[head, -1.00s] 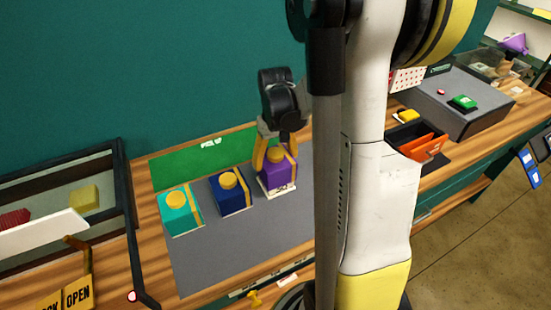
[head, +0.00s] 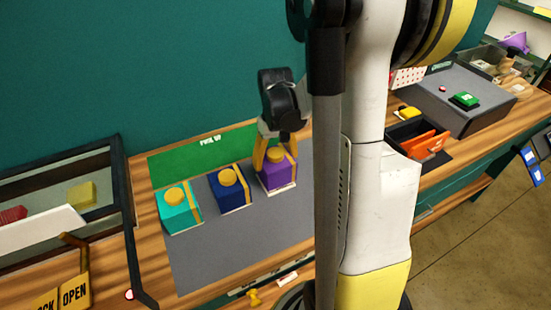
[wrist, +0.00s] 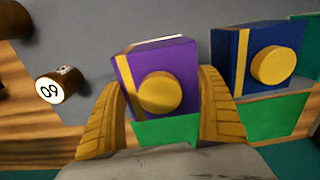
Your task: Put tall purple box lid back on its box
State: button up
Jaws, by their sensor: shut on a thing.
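The tall purple lid (head: 277,174), with a yellow knob on top and a yellow band, is at the right of a row of boxes. My gripper (head: 275,153) comes down from above with its yellow fingers on either side of it. In the wrist view the purple lid (wrist: 157,80) sits between the two fingers (wrist: 158,85), which are shut on it. A thin pale edge shows below the purple in the head view. How much of the purple is lid and how much is box cannot be told.
A blue box (head: 231,189) stands close to the left of the purple one, and a teal box (head: 179,210) beyond it. A green strip (head: 205,152) lies behind. The grey mat (head: 245,245) is bare in front. A cylinder marked 09 (wrist: 58,86) shows in the wrist view.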

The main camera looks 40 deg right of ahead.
jog(key=shift+f, duration=0.1)
dwell(0.3)
jog(key=shift+f+b, duration=0.3)
jog(key=shift+b, duration=0.1)
jog(key=o, duration=1)
jog(key=shift+r, duration=0.1)
jog(key=shift+r+p, duration=2.95)
jog(key=shift+r, duration=1.05)
